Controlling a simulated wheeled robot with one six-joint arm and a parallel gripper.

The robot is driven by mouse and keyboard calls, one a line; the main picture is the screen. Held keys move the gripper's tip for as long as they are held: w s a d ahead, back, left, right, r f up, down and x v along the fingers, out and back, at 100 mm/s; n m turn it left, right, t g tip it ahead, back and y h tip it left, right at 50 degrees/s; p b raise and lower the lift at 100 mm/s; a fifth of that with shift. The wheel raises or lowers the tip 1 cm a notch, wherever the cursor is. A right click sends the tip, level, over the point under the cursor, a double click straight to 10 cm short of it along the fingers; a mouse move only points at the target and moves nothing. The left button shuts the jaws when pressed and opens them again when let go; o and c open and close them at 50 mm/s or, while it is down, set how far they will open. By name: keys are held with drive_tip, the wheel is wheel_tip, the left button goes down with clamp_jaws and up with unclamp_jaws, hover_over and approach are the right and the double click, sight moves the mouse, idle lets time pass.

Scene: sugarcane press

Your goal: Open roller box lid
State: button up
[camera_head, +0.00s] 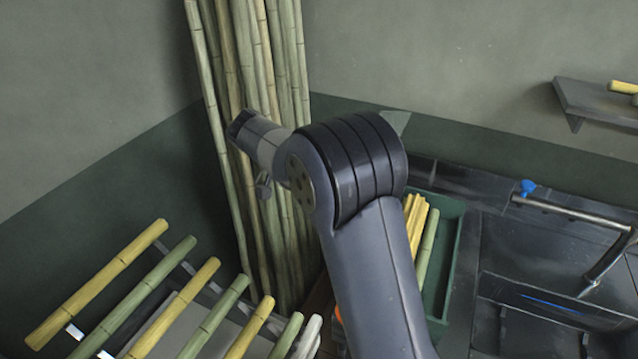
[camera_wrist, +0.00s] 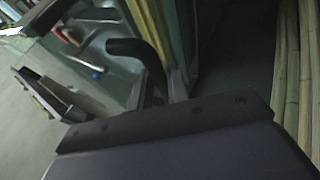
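I cannot pick out the roller box or its lid for sure in either view. In the wrist view a dark curved bar (camera_wrist: 140,50) stands near the middle, and a wide dark plate with small screw holes (camera_wrist: 175,124) fills the bottom; I cannot tell whether that plate is part of me. My arm rises through the middle of the head view and bends left in front of the tall canes.
Tall canes (camera_head: 243,75) lean in the corner. Yellow and green canes (camera_head: 95,284) lie on a rack at lower left. A green crate (camera_head: 447,260) holds canes behind my arm. A bent metal pipe (camera_head: 565,212) and dark counter stand right, below a wall shelf (camera_head: 590,101).

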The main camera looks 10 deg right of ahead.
drive_tip(key=shift+o, duration=1.4)
drive_tip(key=shift+w+d, duration=0.1)
drive_tip(key=shift+d, duration=0.05)
drive_tip(key=shift+o, duration=0.6)
drive_tip(key=shift+r, duration=0.15)
drive_tip(key=v, duration=1)
drive_tip(key=shift+a+r+b, duration=0.3)
drive_tip(key=shift+b, duration=0.1)
drive_tip(key=p+x, duration=0.1)
drive_tip(key=x, duration=0.9)
drive_tip(key=shift+d+f, duration=0.25)
drive_tip(key=shift+d, duration=0.05)
drive_tip(key=shift+r, duration=0.15)
